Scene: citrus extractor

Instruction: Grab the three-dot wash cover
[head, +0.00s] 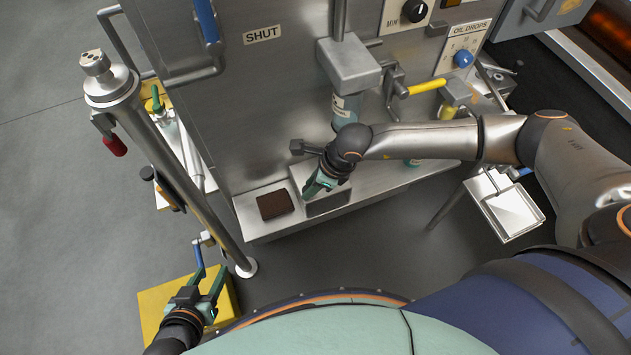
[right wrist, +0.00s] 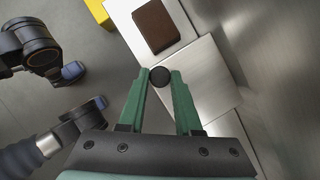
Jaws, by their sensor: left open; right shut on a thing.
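My right gripper (head: 318,184) is low at the front of the steel machine, over its ledge. In the right wrist view its green fingers (right wrist: 160,84) are closed on a round black knob (right wrist: 160,76). The knob is over a bare steel plate (right wrist: 200,80), seen from above; whether it is fixed to that plate I cannot tell. No three-dot mark can be made out on the plate, so I cannot confirm it as the wash cover. My left gripper (head: 204,284) is open and empty at the lower left, above a yellow block.
A brown pad (head: 274,204) lies on the ledge left of my right gripper, and also shows in the right wrist view (right wrist: 154,27). A steel post (head: 165,150) stands at left, the yellow block (head: 150,305) near its foot. A steel tray (head: 512,213) is at right.

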